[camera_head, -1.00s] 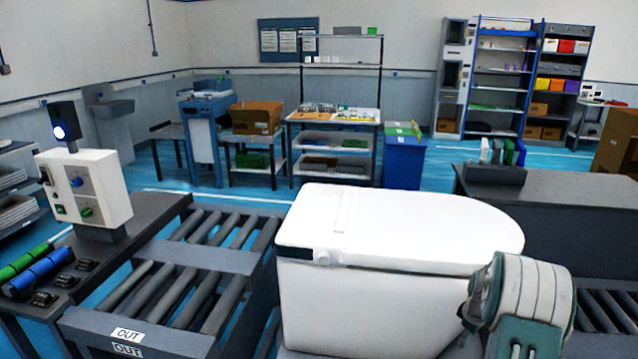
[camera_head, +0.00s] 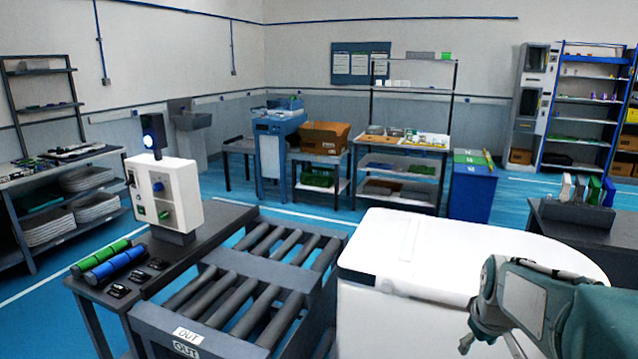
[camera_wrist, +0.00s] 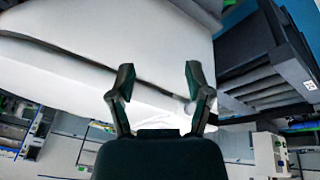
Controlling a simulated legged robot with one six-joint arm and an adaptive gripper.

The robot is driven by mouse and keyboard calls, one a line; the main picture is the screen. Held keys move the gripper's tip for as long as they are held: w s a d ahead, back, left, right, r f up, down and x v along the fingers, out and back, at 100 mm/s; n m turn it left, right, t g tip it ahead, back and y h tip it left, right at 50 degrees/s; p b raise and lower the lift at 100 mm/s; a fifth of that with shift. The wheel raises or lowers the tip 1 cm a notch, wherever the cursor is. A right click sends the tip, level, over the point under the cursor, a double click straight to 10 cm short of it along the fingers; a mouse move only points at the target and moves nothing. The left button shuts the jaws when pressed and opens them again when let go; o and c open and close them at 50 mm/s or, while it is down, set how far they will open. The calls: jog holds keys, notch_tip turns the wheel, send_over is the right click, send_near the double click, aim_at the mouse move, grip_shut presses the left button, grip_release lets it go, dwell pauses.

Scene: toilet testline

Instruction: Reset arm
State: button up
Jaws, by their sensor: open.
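My gripper (camera_head: 490,343) is at the lower right of the head view, in front of the white toilet (camera_head: 400,312). My arm reaches in from the right edge. In the wrist view my gripper (camera_wrist: 159,78) shows two dark fingers spread apart with nothing between them. The wrist picture looks upside down, and the toilet's white body (camera_wrist: 60,70) fills its upper left behind the fingers. Whether the fingers touch the toilet cannot be told, but they appear apart from it.
A roller conveyor (camera_head: 240,300) marked OUT lies left of the toilet. A control box (camera_head: 165,198) stands on a dark table with green and blue cylinders (camera_head: 105,262). Behind are a blue bin (camera_head: 472,190), shelves (camera_head: 585,110) and a dark bench (camera_head: 575,222). Blue floor is open between.

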jog(key=s+a+r+m+t, duration=0.1)
jog(key=s+a+r, duration=0.1)
jog(key=s+a, duration=0.5)
jog(key=s+a+r+m+t+y, duration=0.1)
jog(key=s+a+r, duration=0.1)
jog(key=s+a, duration=0.5)
jog(key=s, duration=0.4)
jog(key=shift+s, duration=0.2)
jog(key=shift+r, duration=0.1)
jog(key=shift+c, duration=0.6)
jog(key=shift+d, duration=0.1)
jog(key=shift+d+m, duration=0.1)
jog(key=shift+m, duration=0.2)
